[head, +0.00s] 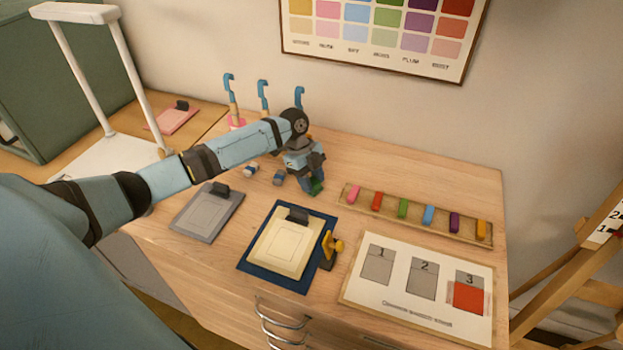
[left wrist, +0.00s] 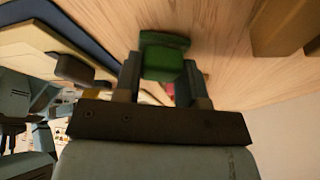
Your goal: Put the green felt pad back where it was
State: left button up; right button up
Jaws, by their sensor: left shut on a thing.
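The green felt pad (head: 317,187) is between the fingers of my left gripper (head: 312,182), which is shut on it. In the left wrist view the green pad (left wrist: 166,58) shows between the two fingertips, with the wooden tabletop behind it. The gripper is over the back middle of the table, left of the rack of coloured blocks and behind the cream pad. I cannot tell whether the pad touches the tabletop.
A wooden rack (head: 362,213) holds several coloured blocks, one green. A cream pad (head: 283,252) lies on a navy mat (head: 268,280), with a yellow-handled stamp (head: 331,244) beside it. A grey pad (head: 205,213) lies left; a numbered board (head: 385,300) lies front right. Blue-hooked tools (head: 263,92) stand behind.

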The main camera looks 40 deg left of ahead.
pick_arm(q)
jog(key=shift+f, duration=0.1)
jog(key=o, duration=0.8)
jog(key=shift+o, duration=0.2)
jog(key=v, duration=0.7)
jog(key=shift+r+b, duration=0.3)
jog(key=shift+r, duration=0.05)
jog(key=shift+s+a+f, duration=0.1)
